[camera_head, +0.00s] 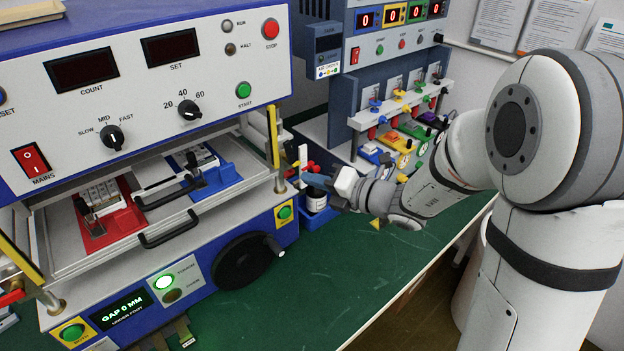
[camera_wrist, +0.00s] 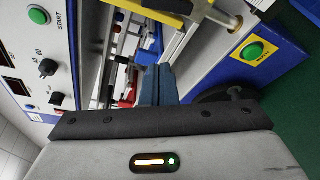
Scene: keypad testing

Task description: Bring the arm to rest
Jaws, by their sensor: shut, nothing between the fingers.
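My arm (camera_head: 435,195) reaches in from the right over the green bench. My gripper (camera_head: 312,180) is at the right side of the large blue and white test machine, near its yellow-edged post. In the wrist view the blue-grey fingers of my gripper (camera_wrist: 158,72) are together with nothing between them. They point toward the machine's tray area. Whether the fingertips touch anything cannot be told.
The test machine (camera_head: 150,75) has a red keypad fixture (camera_head: 108,222) and a blue one (camera_head: 205,175), a handwheel (camera_head: 243,262) and a lit gap display (camera_head: 122,312). A second station (camera_head: 400,100) with coloured fixtures stands behind my wrist. The front green bench (camera_head: 330,285) is clear.

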